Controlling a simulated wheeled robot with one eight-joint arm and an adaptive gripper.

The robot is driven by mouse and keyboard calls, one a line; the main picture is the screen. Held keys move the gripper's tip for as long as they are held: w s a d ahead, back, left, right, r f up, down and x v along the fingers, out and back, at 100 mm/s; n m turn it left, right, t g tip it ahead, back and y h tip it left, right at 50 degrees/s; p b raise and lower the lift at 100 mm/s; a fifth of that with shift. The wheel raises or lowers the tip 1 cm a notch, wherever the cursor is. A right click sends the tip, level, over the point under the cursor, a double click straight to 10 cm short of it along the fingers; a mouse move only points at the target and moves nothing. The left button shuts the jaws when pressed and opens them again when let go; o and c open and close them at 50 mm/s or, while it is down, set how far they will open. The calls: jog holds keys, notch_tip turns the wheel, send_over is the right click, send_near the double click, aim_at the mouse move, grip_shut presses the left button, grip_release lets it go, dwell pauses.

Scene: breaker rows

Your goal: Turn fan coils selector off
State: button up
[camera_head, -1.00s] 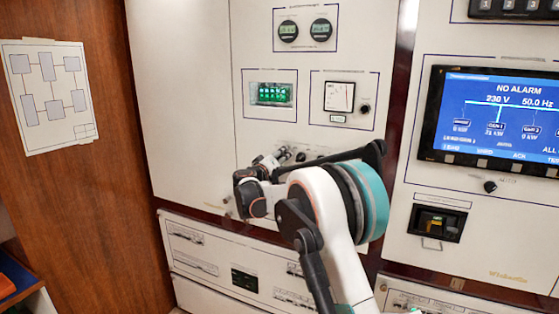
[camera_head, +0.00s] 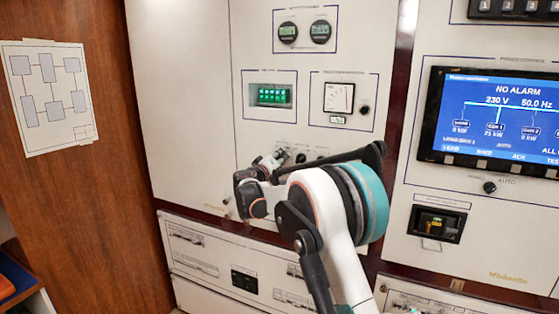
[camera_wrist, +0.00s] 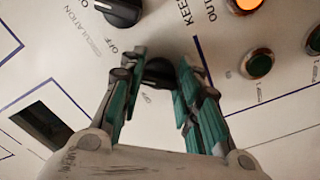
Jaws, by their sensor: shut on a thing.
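My gripper (camera_wrist: 158,66) is at the white panel, with its two green-padded fingers on either side of a black rotary knob (camera_wrist: 158,76), shut on it. The fingers hide parts of the knob, and its pointer direction and label cannot be read. A second black selector knob (camera_wrist: 119,11), with OFF printed below it, is up and left of the fingers in the wrist view. In the head view my gripper (camera_head: 273,161) is at the lower part of the middle panel, and my arm hides the held knob.
Round lamps or buttons, one lit orange (camera_wrist: 245,5) and one green (camera_wrist: 257,63), lie right of my gripper. A dark rectangular window (camera_wrist: 40,128) is at left. A blue screen (camera_head: 497,120) reading NO ALARM is on the right cabinet.

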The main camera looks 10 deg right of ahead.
jog(key=n, duration=1.3)
jog(key=shift+r+p, duration=0.2)
jog(key=shift+p, duration=0.1)
jog(key=shift+n, duration=2)
jog(key=o, duration=1)
jog(key=shift+o, duration=0.2)
jog(key=shift+a, duration=0.1)
